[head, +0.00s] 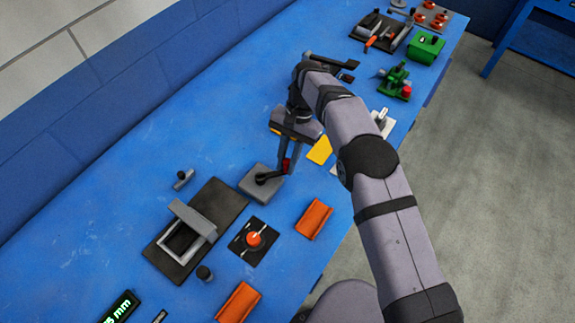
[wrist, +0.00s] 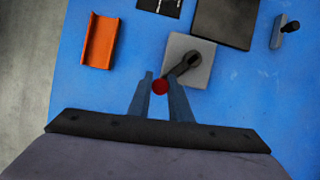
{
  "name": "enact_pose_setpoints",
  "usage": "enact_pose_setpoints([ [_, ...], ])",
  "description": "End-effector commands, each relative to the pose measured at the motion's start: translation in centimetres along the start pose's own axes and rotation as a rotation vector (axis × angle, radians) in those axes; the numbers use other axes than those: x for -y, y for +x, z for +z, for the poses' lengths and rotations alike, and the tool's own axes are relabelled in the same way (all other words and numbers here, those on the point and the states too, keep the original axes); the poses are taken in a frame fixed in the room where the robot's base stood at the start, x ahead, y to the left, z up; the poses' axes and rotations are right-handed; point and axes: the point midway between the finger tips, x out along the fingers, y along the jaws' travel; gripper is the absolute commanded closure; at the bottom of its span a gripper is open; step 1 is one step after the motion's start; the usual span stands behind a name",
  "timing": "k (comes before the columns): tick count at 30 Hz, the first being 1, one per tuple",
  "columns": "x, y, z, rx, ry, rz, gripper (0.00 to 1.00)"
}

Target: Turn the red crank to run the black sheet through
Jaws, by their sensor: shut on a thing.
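The crank has a black arm (head: 269,177) on top of a square grey block (head: 254,190), with a red knob (head: 286,164) at its outer end. My gripper (wrist: 159,88) is shut on the red knob, one finger on each side of it. In the wrist view the black arm (wrist: 183,66) runs from the knob up and right to its hub on the grey block (wrist: 203,72). A flat black piece (head: 222,197), which may be the black sheet, lies beside the block; it also shows in the wrist view (wrist: 226,22). I cannot tell whether it touches the block.
A dark plate with an orange knob (head: 254,239) and two orange channels (head: 313,219) (head: 238,303) lie nearer the front edge. A small grey part with a black knob (head: 183,178) is behind. Blue table is bare at left.

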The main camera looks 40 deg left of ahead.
Motion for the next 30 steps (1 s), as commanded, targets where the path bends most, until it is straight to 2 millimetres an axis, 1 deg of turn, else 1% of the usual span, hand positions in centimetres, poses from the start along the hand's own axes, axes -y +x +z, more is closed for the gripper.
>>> enact_pose_setpoints([
  [10,0.38,-0.16,-0.32,0.001,-0.065,0.027,1.00],
  [26,0.45,-0.25,-0.33,0.001,-0.075,0.031,1.00],
  [27,0.45,-0.25,-0.33,0.001,-0.075,0.031,0.72],
  [28,0.45,-0.24,-0.33,0.001,-0.075,0.031,0.65],
  [29,0.45,-0.24,-0.34,0.001,-0.075,0.031,0.63],
  [30,0.45,-0.23,-0.34,0.001,-0.075,0.031,0.63],
])
